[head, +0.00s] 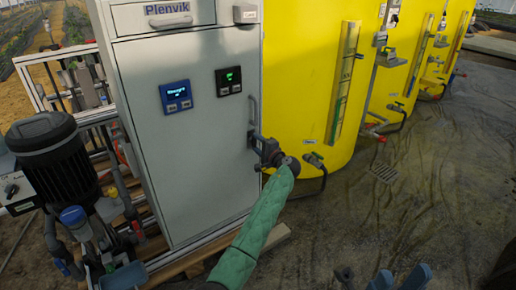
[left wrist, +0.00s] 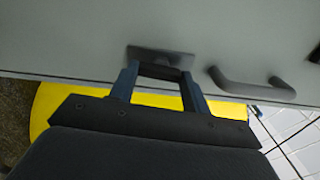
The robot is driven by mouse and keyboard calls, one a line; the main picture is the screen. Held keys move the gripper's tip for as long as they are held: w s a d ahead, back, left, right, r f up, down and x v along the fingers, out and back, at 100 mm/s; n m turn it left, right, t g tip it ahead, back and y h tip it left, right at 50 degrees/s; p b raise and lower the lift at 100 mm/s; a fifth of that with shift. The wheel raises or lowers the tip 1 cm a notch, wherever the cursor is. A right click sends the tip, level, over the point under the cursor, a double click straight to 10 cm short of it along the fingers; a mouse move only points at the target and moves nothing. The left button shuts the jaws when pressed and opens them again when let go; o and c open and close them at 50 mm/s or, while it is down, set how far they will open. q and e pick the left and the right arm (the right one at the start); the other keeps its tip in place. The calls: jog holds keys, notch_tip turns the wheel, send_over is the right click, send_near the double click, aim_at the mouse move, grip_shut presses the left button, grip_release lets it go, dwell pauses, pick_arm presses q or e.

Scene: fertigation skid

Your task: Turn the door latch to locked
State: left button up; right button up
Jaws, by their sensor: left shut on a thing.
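The grey cabinet door (head: 190,130) stands shut, facing me in the head view. Its dark latch (left wrist: 160,54) is near the door's edge in the left wrist view. My left gripper (head: 262,147), on the green-sleeved arm, is at the latch and hides most of it in the head view. In the left wrist view its two fingers (left wrist: 160,75) are on either side of the latch's dark lever, shut on it. The lever's exact angle is hard to tell. My right gripper (head: 401,277) shows only as two blue fingertips, apart and empty, at the bottom edge.
A bar handle (head: 253,108) is on the door just above the latch; it also shows in the left wrist view (left wrist: 250,88). Yellow tanks (head: 300,80) stand close on the right. A black-topped pump (head: 50,150) stands at left.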

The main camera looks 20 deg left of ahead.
pick_arm(q)
jog(key=shift+f+n+b, duration=0.15)
jog(key=shift+n+b, duration=0.15)
jog(key=shift+n, duration=0.2)
jog(key=o, duration=1)
jog(key=shift+a, duration=0.1)
jog(key=shift+s, duration=0.1)
jog(key=p+v, duration=0.1)
jog(key=v, duration=0.6)
jog(key=shift+s+d, duration=0.2)
jog(key=shift+d, duration=0.15)
